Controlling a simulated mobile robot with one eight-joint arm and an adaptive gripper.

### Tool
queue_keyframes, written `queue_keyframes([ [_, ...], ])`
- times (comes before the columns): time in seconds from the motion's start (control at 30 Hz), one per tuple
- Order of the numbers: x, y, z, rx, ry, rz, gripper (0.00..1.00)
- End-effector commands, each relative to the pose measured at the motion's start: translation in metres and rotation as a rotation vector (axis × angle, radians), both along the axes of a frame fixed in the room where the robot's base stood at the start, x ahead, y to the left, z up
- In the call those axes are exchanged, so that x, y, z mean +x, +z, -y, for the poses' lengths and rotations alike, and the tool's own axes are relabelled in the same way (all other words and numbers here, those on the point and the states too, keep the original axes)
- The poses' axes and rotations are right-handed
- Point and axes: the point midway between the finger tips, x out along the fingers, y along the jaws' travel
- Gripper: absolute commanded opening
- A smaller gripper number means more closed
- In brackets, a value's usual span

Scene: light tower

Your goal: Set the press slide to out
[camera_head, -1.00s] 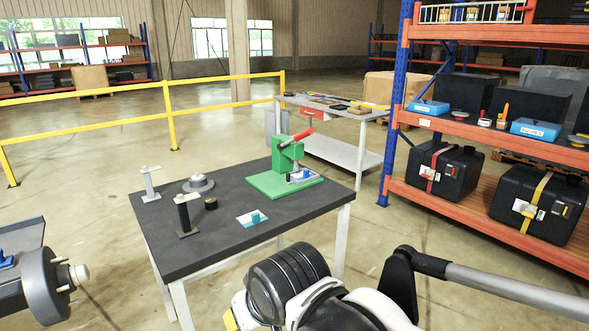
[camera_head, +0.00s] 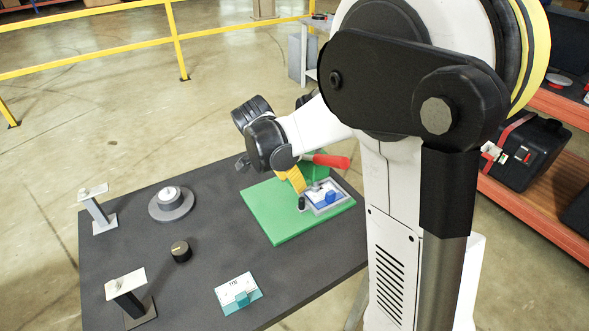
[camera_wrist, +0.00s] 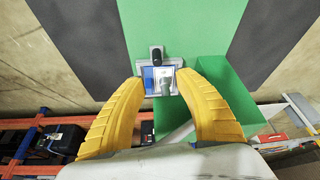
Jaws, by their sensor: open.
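The green press (camera_head: 270,212) stands on the dark table, with its red lever (camera_head: 330,160) sticking out to the right. The press slide (camera_head: 325,197) is a grey frame with blue parts on the green base; a short black peg (camera_head: 302,203) stands beside it. In the wrist view the slide (camera_wrist: 148,76) lies between the fingertips, with the black peg (camera_wrist: 156,53) just beyond. My gripper (camera_wrist: 160,84) has its yellow fingers spread and holds nothing. In the head view a yellow finger (camera_head: 292,178) hangs over the base; contact cannot be told.
On the table (camera_head: 210,255) are a round grey dial (camera_head: 171,202), a black knob (camera_head: 181,251), two posts with plates (camera_head: 98,212) and a white card with a teal block (camera_head: 238,292). An orange-blue shelf with black cases (camera_head: 527,155) stands right. My arm hides part of the press.

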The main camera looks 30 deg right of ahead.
Motion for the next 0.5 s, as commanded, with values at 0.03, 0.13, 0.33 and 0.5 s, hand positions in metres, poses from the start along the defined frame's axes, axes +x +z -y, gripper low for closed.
queue_keyframes([
  [0.03,0.000,-0.005,0.002,0.000,-0.004,0.000,0.39],
  [0.13,0.001,-0.019,0.007,0.000,-0.004,0.001,0.39],
  [0.33,0.004,-0.058,0.022,0.000,-0.003,0.001,0.39],
  [0.5,0.006,-0.084,0.033,0.000,-0.003,0.001,0.39],
])
